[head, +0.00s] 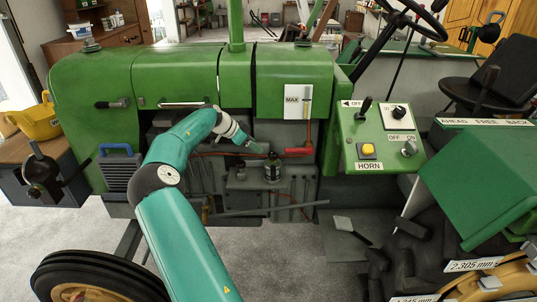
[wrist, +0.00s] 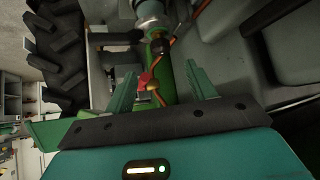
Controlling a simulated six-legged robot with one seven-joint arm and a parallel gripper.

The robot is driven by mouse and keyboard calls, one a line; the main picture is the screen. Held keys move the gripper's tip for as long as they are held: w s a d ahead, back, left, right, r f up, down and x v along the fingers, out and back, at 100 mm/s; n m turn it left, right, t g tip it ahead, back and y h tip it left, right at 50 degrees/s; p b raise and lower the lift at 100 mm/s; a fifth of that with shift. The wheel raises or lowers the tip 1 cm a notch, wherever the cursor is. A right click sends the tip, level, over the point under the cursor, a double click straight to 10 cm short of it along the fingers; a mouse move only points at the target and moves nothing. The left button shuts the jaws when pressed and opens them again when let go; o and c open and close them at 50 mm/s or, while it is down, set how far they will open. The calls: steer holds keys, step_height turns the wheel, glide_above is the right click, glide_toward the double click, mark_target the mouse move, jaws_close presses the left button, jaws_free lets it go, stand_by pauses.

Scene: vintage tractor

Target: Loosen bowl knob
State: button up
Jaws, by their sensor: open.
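A small dark bowl (head: 272,171) hangs on the side of the green tractor's engine, in the middle of the head view. A grey-and-dark cylindrical fitting shows at the top of the wrist view (wrist: 152,22), with a small rounded dark part (wrist: 158,46) at its end. I cannot tell for sure which part is the bowl knob. My gripper (head: 256,147) is just up and left of the bowl in the head view. In the wrist view my gripper's (wrist: 163,90) two green fingers stand wide apart with nothing held. The fitting lies beyond the fingertips.
A red lever (head: 299,151) sits right of the bowl. A red valve handle (wrist: 146,80) and a thin orange line show between the fingers. A green switch panel (head: 382,137) is to the right. The front wheel (head: 85,280) is low at left.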

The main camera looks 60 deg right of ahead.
mark_target(270, 154)
steer(key=x, duration=0.9)
steer(key=shift+f, duration=0.1)
steer(key=c, duration=1)
